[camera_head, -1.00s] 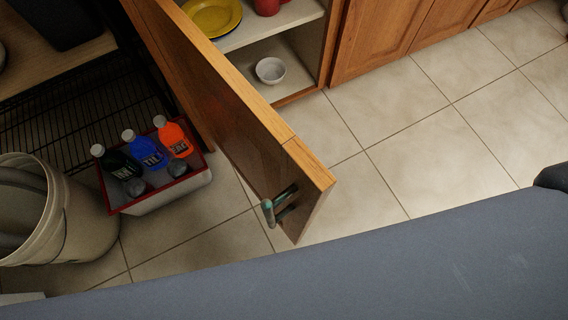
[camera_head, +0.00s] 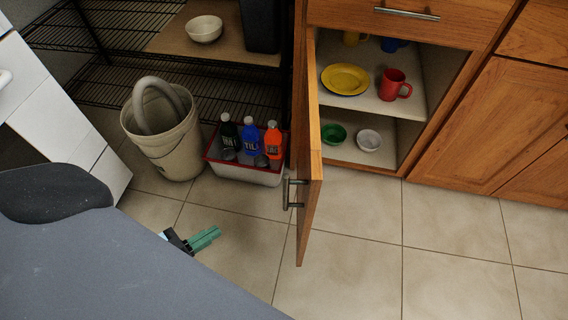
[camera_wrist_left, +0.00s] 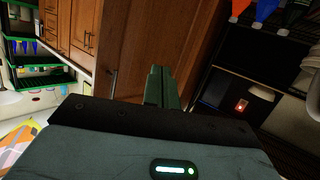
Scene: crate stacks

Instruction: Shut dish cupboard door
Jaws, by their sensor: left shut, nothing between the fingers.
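The dish cupboard door (camera_head: 308,150) stands wide open, jutting out from the cupboard toward me. Its metal bar handle (camera_head: 291,194) is on the left face near the free edge. The open cupboard (camera_head: 411,150) shows a yellow plate (camera_head: 345,79), a red mug (camera_head: 393,85), a green bowl (camera_head: 333,134) and a white bowl (camera_head: 368,140). My left gripper (camera_head: 207,238) is shut and empty, low to the left of the door, apart from the handle. In the left wrist view, its fingers (camera_wrist_left: 161,86) show before a brown wooden panel (camera_wrist_left: 170,32). My right gripper is out of view.
A red-rimmed crate of bottles (camera_head: 246,174) stands on the floor left of the door, beside a beige bucket (camera_head: 166,136). A black wire shelf (camera_head: 105,75) is behind them. The tiled floor right of the door is clear.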

